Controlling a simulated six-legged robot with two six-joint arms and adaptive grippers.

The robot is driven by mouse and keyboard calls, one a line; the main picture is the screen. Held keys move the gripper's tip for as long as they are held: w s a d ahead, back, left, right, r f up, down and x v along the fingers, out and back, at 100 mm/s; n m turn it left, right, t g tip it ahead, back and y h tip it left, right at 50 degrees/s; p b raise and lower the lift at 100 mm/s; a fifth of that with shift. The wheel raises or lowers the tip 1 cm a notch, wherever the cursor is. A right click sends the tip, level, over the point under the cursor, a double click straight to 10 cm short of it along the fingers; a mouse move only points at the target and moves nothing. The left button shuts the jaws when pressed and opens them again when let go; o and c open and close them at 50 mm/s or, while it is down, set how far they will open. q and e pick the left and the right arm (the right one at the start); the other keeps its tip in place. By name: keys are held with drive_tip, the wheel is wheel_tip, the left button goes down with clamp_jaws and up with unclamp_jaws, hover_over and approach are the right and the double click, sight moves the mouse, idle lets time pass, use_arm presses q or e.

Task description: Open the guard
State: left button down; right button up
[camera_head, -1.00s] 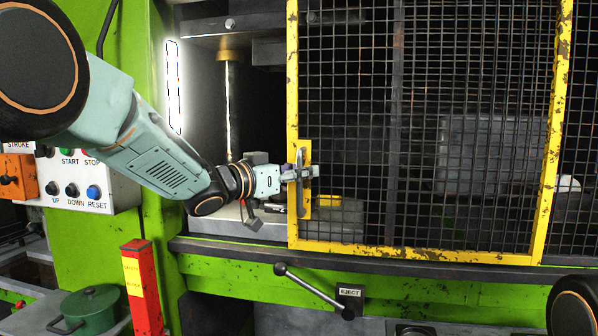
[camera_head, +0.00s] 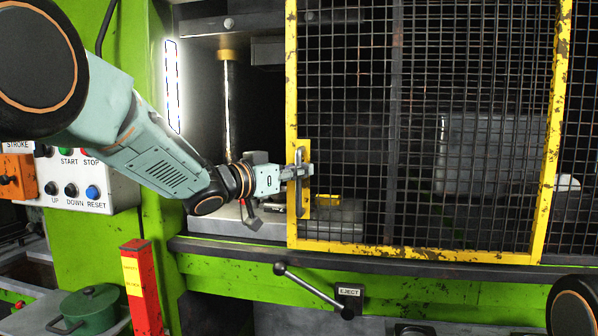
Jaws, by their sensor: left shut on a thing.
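The guard (camera_head: 291,100) is a yellow-framed panel of dark wire mesh across the press opening. Its frame is scuffed, and its left edge stands right of the opening's left side, leaving a gap there. A grey upright handle (camera_head: 300,182) sits on a yellow plate low on that left edge. My left gripper (camera_head: 300,173) reaches in from the left and is shut on the handle. The fingertips partly hide the handle's middle. My right gripper is out of view; only a dark round part of my right arm shows at the lower right corner.
A control panel (camera_head: 110,190) with coloured buttons is on the green press column at left. A red post (camera_head: 143,290) and a green pot (camera_head: 90,310) stand below it. The eject lever (camera_head: 312,290) juts out under the dark sill (camera_head: 400,259).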

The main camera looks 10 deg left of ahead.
use_arm(q)
drive_tip(key=d, duration=0.6)
drive_tip(key=d+p, duration=0.1)
drive_tip(key=d, duration=0.3)
drive_tip(key=shift+s+f, duration=0.1)
drive_tip(key=shift+f, duration=0.15)
drive_tip(key=shift+a+f, duration=0.1)
drive_tip(key=shift+a, duration=0.25)
drive_tip(key=c, duration=1.9)
unclamp_jaws()
drive_tip(key=o, duration=0.5)
drive_tip(key=shift+s+d+r, duration=0.15)
drive_tip(key=shift+s+r, duration=0.15)
drive_tip(key=shift+w, duration=0.25)
drive_tip(key=v, duration=1.2)
